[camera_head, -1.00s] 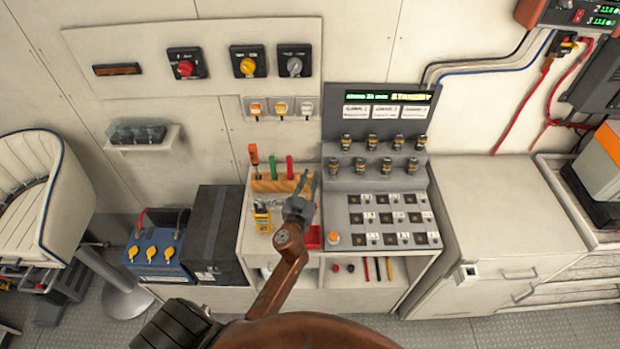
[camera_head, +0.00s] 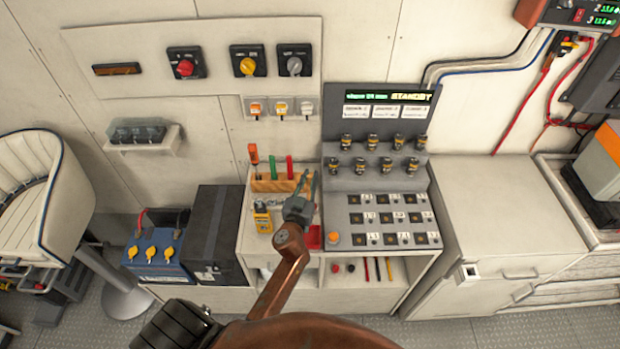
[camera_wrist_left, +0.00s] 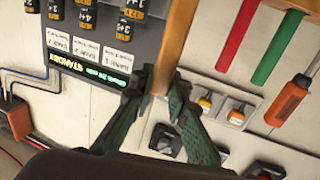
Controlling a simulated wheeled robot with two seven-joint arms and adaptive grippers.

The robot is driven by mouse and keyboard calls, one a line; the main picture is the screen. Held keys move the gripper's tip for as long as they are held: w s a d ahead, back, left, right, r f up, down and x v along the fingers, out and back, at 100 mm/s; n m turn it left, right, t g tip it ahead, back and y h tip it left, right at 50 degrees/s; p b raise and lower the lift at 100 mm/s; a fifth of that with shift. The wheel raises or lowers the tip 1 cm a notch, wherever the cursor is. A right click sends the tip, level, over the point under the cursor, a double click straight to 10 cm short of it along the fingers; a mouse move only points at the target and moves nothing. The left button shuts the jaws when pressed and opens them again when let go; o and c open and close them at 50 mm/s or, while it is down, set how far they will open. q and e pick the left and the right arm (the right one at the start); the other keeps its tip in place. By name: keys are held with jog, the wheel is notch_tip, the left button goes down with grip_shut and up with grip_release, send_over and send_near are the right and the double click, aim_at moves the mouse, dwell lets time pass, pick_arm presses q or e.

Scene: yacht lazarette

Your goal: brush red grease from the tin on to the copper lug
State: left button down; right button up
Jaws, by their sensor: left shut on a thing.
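My left gripper (camera_head: 307,180) is over the bench top, just left of the grey test panel. In the left wrist view its two green-grey fingers (camera_wrist_left: 157,95) are shut on a pale wooden handle (camera_wrist_left: 175,40), which runs up out of the picture. The far end of the handle is out of view, so I cannot see bristles or grease. A small red object (camera_head: 313,237) lies on the bench beside my arm; I cannot tell what it is. I cannot make out the tin or the copper lug. My right gripper is not in view.
A wooden rack (camera_head: 268,186) with orange, green and red handled tools stands behind left. A yellow meter (camera_head: 262,218) lies in front of it. The test panel (camera_head: 345,205) with several black sockets stands right. The white cabinet top (camera_head: 490,190) further right is clear.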

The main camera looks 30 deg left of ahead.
pick_arm(q)
jog(key=shift+f, duration=0.25)
jog(key=shift+r, duration=0.1)
notch_tip(320, 180, up, 2)
jog(key=shift+r+p, duration=0.1)
jog(key=shift+p, duration=0.9)
notch_tip(320, 180, up, 5)
jog(key=p, duration=0.4)
jog(key=shift+f, duration=0.2)
jog(key=shift+r, duration=0.2)
jog(key=shift+f, duration=0.1)
